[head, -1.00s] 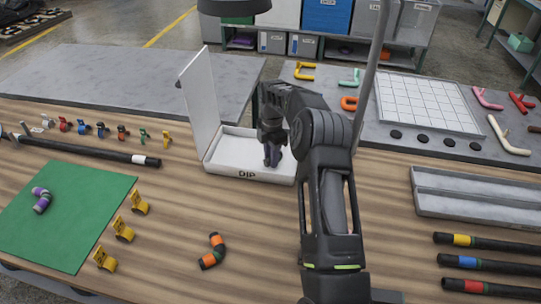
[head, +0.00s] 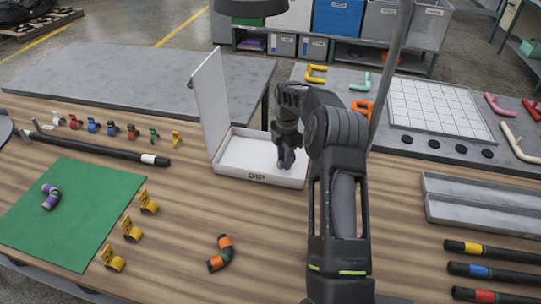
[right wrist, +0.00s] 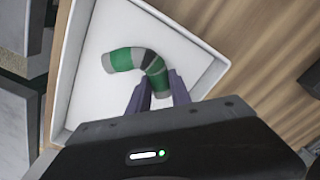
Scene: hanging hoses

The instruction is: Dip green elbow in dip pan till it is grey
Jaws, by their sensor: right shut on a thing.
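The green elbow (right wrist: 124,60) shows in the right wrist view, a bent piece with green sections, grey ends and a dark band near its bend. My right gripper (right wrist: 160,85) is shut on one leg of the elbow, inside the dip pan. The dip pan (right wrist: 72,45) is a shallow white tray. In the head view the dip pan (head: 232,171) has "DIP" on its front wall and a tall white panel at its left. My right gripper (head: 286,160) reaches down into its right part, where the elbow is hidden. My left gripper is not in view.
A green mat (head: 75,215) with a purple-and-grey elbow (head: 50,197) lies at left. An orange-and-black elbow (head: 221,254) and several yellow clips (head: 131,229) lie in front. A grey tray (head: 480,205) and black hoses (head: 490,272) are at right. Wood between is clear.

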